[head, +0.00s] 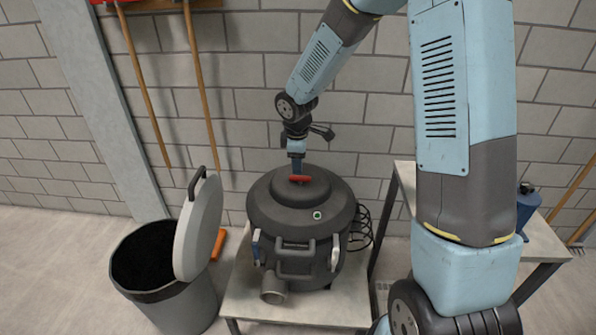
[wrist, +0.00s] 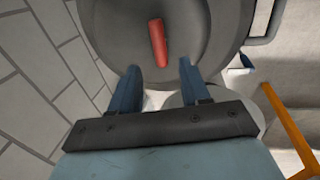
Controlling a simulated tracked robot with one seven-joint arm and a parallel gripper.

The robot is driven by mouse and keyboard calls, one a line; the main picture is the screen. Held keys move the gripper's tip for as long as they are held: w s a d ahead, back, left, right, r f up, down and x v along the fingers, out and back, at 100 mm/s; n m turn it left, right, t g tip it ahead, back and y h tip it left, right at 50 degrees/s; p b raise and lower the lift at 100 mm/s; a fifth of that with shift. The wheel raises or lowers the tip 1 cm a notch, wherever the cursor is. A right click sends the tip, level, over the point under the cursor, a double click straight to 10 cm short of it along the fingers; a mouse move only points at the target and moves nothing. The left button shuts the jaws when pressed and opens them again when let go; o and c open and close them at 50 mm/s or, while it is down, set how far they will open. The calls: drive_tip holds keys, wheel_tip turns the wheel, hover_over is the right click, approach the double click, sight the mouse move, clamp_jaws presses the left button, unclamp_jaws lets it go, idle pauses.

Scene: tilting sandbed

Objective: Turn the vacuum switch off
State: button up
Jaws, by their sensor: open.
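The vacuum (head: 312,225) is a dark grey drum on a low platform, with a domed lid. A red switch (head: 299,179) sits on top of the lid; it also shows in the wrist view (wrist: 158,43). My gripper (head: 296,167) is above the lid, close to the red switch. In the wrist view my gripper's (wrist: 160,72) two blue fingers are apart with nothing between them, and the switch lies just beyond the fingertips. I cannot tell whether a finger touches it.
A bin (head: 185,302) with dark contents stands left of the vacuum, its round grey lid (head: 198,228) tilted up. A block wall is close behind. A workbench (head: 541,243) with a blue item stands on the right. Black coils hang beside the vacuum.

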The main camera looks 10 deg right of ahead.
wheel_tip(320, 180, up, 6)
drive_tip(key=s, duration=0.1)
drive_tip(key=shift+s+r, duration=0.15)
drive_tip(key=shift+r, duration=0.1)
drive_tip(key=s+d+r+m+t+h, duration=0.1)
drive_tip(key=s+d+r+m+t, duration=0.1)
drive_tip(key=s+d+r+m, duration=1)
drive_tip(key=s+r+m, duration=0.1)
drive_tip(key=s, duration=0.6)
drive_tip(key=s+d+r+m+t+y, duration=0.1)
drive_tip(key=s+d+r+m, duration=0.2)
drive_tip(key=s+r, duration=0.3)
drive_tip(key=s, duration=0.3)
drive_tip(key=shift+s+d+r, duration=0.15)
drive_tip(key=shift+d, duration=0.1)
drive_tip(key=shift+c, duration=0.3)
